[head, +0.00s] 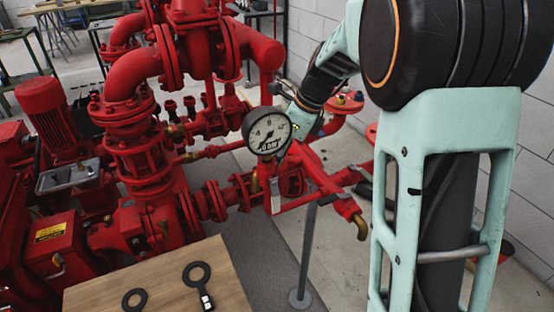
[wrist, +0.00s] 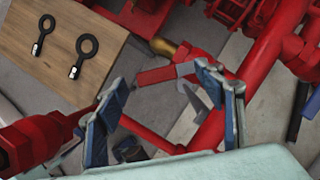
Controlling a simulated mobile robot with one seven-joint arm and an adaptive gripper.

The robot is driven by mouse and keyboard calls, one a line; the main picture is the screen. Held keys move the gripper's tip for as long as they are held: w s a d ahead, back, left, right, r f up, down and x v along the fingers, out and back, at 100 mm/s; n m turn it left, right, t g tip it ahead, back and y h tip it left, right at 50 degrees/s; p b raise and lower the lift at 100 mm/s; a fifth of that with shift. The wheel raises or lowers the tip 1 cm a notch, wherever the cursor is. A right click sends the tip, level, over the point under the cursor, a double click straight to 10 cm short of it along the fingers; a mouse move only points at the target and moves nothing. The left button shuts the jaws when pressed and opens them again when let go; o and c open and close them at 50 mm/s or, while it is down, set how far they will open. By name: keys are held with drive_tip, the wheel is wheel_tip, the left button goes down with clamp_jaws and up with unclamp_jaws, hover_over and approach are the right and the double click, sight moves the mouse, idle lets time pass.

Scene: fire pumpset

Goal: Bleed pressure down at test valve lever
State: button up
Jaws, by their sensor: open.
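The pressure gauge (head: 267,131) has a white dial and stands in front of the wrist end of my arm. In the head view, my gripper is mostly hidden behind this gauge and the red pipework. In the wrist view, my gripper (wrist: 165,84) is open, with its two blue-grey fingers apart. A short red bar (wrist: 160,75), perhaps the test valve lever, lies between and beyond the fingertips. A grey flat piece (wrist: 187,82) sits at its right end. I cannot tell whether a finger touches it. A brass fitting (wrist: 163,46) is just above the bar.
A wooden tabletop (head: 120,280) holds two black ring-shaped tools; the larger ring (head: 196,274) also shows in the wrist view (wrist: 87,45). Red pump pipework (head: 130,120) crowds the left. A brass elbow (head: 360,227) ends a red pipe. A grey post (head: 307,250) stands below.

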drive_tip(key=shift+c, duration=0.4)
drive_tip(key=c, duration=1.6)
drive_tip(key=shift+d+r+p, duration=0.1)
drive_tip(key=shift+r+p, duration=0.05)
drive_tip(key=shift+p, duration=0.3)
drive_tip(key=shift+c, duration=0.2)
drive_tip(key=shift+w+d+n+g+p, duration=0.15)
drive_tip(key=shift+d+n+g+p, duration=0.45)
drive_tip(key=shift+n+p, duration=1)
drive_tip(key=shift+w+d+n+g+p, duration=0.15)
drive_tip(key=shift+d+n+g+p, duration=0.45)
drive_tip(key=shift+n+p, duration=0.95)
drive_tip(key=shift+w+d+n+g+p, duration=0.15)
drive_tip(key=shift+d+n+g+p, duration=0.45)
drive_tip(key=shift+n+p, duration=1)
drive_tip(key=shift+d, duration=0.1)
